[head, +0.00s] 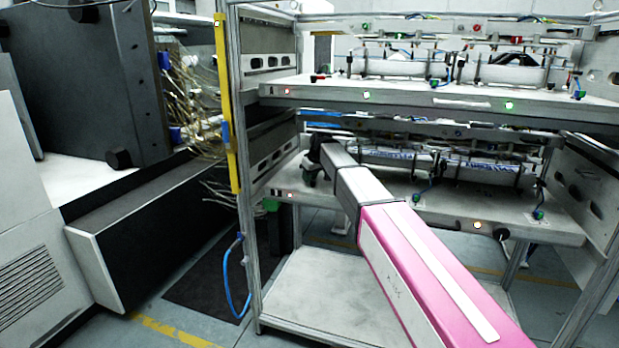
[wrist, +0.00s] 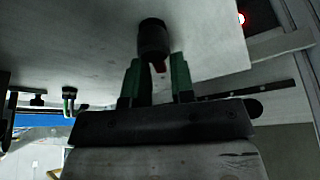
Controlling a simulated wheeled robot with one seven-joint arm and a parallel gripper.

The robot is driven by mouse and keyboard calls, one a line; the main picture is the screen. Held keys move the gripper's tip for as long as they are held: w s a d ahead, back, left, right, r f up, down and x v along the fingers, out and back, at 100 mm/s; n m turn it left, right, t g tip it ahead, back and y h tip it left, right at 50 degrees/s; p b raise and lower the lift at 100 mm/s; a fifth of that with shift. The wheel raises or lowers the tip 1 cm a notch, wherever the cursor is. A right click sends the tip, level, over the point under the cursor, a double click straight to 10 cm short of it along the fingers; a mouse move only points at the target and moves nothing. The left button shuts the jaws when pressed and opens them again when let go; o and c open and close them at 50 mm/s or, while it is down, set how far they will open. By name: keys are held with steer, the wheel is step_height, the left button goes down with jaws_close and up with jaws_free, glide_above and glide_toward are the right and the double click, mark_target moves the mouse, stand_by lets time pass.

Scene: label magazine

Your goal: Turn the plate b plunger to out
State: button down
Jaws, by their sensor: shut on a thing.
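Plate b (head: 370,193) is the lower white shelf plate of the rack. My gripper (head: 309,180) is at its left end, where my arm hides part of the plate and the plunger. In the wrist view, the plate b plunger (wrist: 153,36) is a dark round knob against the white plate, with a small red part at its end. The green fingers of my gripper (wrist: 157,82) stand on either side of that end and are shut on it. The exact contact is dark and hard to see.
The upper plate (head: 390,93) lies above my gripper. The rack's metal post with a yellow strip (head: 227,110) stands to the left. A red light (head: 290,195) and an orange light (head: 478,225) show on plate b's front edge. Cables hang farther left.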

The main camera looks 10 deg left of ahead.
mark_target(315, 181)
steer(key=shift+d, duration=0.1)
steer(key=c, duration=1.2)
jaws_free()
steer(key=shift+o, duration=0.2)
steer(key=shift+v, duration=3.75)
